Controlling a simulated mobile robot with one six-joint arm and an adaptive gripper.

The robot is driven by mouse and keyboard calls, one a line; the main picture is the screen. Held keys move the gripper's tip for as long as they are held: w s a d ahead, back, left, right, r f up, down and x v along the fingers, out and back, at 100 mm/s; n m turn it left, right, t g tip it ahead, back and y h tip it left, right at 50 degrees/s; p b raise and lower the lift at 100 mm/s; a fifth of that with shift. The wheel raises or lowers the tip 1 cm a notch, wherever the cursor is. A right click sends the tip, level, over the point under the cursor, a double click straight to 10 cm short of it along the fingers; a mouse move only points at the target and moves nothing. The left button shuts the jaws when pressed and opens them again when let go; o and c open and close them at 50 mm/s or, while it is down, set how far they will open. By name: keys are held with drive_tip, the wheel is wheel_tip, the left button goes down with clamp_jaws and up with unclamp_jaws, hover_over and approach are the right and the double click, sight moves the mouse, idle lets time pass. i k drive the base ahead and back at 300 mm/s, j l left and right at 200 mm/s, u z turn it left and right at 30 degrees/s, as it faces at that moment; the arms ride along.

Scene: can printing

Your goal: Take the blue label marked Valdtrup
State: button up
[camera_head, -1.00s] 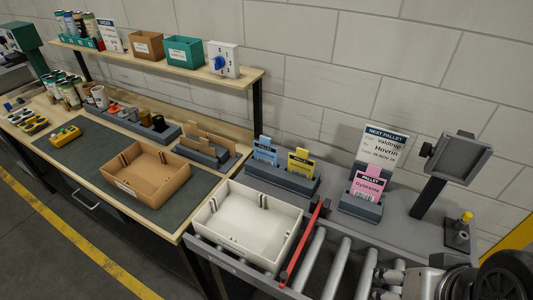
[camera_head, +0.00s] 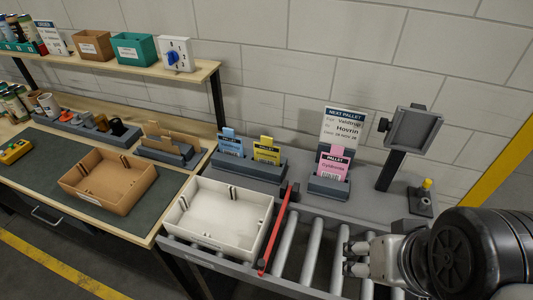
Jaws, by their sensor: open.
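The blue label (camera_head: 230,144) stands upright in a grey holder (camera_head: 242,165) at the back of the grey bench. Its small print is too small to read. A yellow label (camera_head: 266,152) stands to its right in the same holder. A pink label (camera_head: 333,166) stands in a separate grey holder (camera_head: 327,189), in front of a white "Next pallet" sign (camera_head: 341,128) that names Valdtrup and Hovrin. My gripper (camera_head: 350,258) is open at the lower right, over the rollers. It is well apart from the blue label, to its right and nearer.
A white tray (camera_head: 167,221) stands in front of the label holder, with a red bar (camera_head: 278,230) beside the rollers (camera_head: 313,254). A screen on a post (camera_head: 412,130) stands at the right. A brown tray (camera_head: 112,203) sits on the left bench.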

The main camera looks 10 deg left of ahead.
sight(228, 144)
drive_tip(key=i+j+z, duration=0.1)
drive_tip(key=j, duration=0.75)
drive_tip(key=i+j+z, duration=0.15)
drive_tip(key=j, duration=0.65)
drive_tip(key=i+j+z, duration=0.1)
drive_tip(key=j, duration=0.75)
